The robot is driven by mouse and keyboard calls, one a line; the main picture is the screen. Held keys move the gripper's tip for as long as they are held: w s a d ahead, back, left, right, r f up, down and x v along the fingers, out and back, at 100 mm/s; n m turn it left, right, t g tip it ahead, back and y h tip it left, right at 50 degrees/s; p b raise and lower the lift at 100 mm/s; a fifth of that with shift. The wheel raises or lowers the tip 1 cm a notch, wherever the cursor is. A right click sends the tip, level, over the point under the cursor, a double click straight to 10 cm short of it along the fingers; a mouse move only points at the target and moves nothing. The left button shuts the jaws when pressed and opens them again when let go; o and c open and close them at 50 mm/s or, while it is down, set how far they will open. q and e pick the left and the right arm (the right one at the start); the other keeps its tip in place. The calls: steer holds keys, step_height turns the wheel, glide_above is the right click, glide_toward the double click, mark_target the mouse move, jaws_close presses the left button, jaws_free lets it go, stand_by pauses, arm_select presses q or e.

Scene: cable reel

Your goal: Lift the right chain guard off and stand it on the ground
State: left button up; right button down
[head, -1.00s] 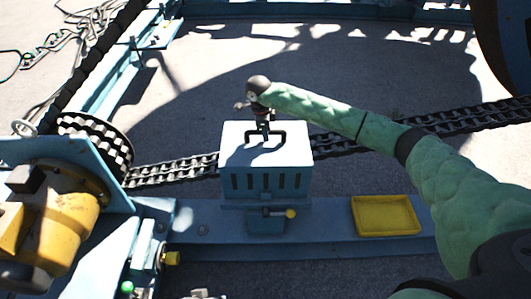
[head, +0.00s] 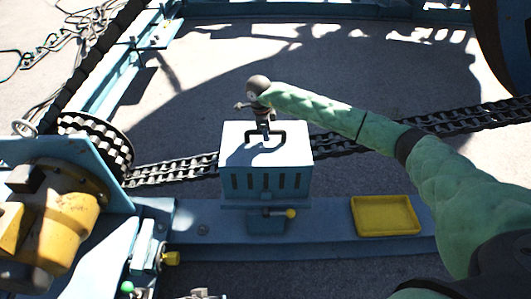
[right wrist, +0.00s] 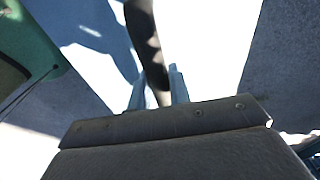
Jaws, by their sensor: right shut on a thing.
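The chain guard (head: 267,183) is a pale blue box with a bright top and dark slots in its front. It sits over the chain (head: 175,172), at the blue beam (head: 335,228), in the middle of the head view. A black handle (head: 281,135) stands on its top. My right gripper (head: 265,132) reaches down from above and is shut on this handle. In the right wrist view the dark handle bar (right wrist: 147,45) runs between my right fingers (right wrist: 157,92). The guard shows no visible tilt. I do not see my left gripper.
A latch with a yellow knob (head: 290,213) is on the front below the guard. A yellow tray (head: 387,216) sits on the beam to the right. A yellow motor (head: 60,222) and checkered drum (head: 98,140) are at left. Open grey ground (head: 190,110) lies behind the chain.

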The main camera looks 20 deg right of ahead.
steer(key=shift+w+r, duration=0.1)
steer(key=shift+r, duration=0.05)
stand_by(0.4)
